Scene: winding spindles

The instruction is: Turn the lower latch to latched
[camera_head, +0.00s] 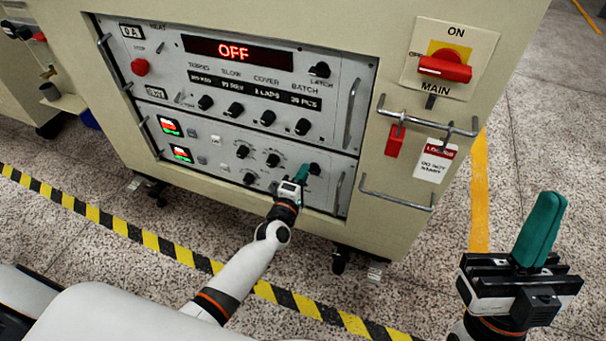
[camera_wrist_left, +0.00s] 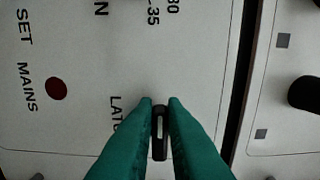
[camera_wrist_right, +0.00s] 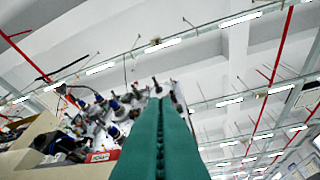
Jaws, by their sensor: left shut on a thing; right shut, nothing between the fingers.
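My left gripper (camera_head: 303,172) reaches the lower right part of the lower grey panel (camera_head: 222,168). In the left wrist view its green fingers (camera_wrist_left: 160,105) are shut on a slim black latch handle (camera_wrist_left: 160,140) with a white line along it. The line runs nearly up and down in that picture. A label starting with "LAT" (camera_wrist_left: 115,112) is printed beside it, partly covered by the finger. In the head view I cannot make out the latch at the fingertips. My right gripper (camera_head: 545,215) is shut and empty, pointing up, away from the cabinet at the right.
Several other knobs, a panel handle (camera_head: 339,193) and lit green-red switches (camera_head: 181,153) are around. The display (camera_head: 238,51) reads OFF. A red main switch (camera_head: 444,68) and metal rails (camera_head: 397,199) stick out at the right.

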